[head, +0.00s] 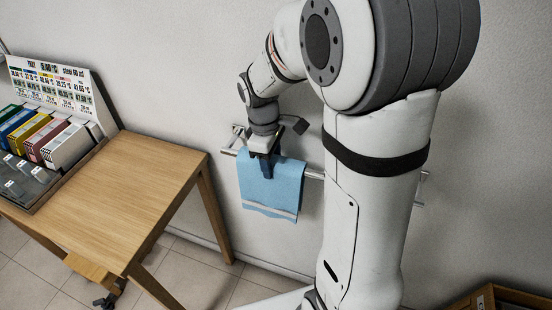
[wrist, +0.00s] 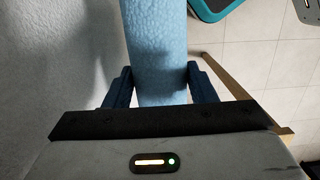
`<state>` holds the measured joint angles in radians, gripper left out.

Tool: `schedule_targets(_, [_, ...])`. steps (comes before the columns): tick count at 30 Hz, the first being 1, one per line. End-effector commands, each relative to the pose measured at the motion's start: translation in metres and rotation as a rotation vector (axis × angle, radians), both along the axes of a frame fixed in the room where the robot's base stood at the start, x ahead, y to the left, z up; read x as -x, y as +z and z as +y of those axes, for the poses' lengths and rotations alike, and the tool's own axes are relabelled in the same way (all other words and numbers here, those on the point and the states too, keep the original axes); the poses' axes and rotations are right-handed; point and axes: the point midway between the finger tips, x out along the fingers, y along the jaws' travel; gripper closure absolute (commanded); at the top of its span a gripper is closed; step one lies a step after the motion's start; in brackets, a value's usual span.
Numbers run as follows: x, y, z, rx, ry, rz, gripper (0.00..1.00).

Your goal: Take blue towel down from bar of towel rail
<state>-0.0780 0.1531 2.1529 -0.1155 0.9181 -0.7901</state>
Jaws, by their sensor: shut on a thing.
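The blue towel (head: 272,188) hangs over the bar of the towel rail (head: 314,174) on the wall, with a pale stripe near its lower edge. My gripper (head: 266,168) is at the towel's top edge, at the bar. In the wrist view the towel (wrist: 158,45) runs between the two dark blue fingers of my gripper (wrist: 161,88), which are shut on it. The bar is hidden in the wrist view. My arm hides part of the rail in the head view.
A wooden table (head: 150,165) stands to the left of the rail, bearing a rack of coloured boxes (head: 45,135) and a sign board (head: 62,85). A wooden piece of furniture (head: 500,298) shows at the lower right. Tiled floor (head: 190,270) lies below the rail.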

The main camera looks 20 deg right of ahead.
Motion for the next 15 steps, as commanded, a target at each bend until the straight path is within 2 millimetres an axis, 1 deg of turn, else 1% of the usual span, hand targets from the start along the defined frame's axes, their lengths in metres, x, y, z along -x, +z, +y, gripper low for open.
schedule_targets(3, [0.000, 0.007, 0.000, 0.000, 0.000, -0.001, 0.77])
schedule_targets(15, [-0.001, 0.023, 0.000, 0.000, 0.000, -0.002, 0.77])
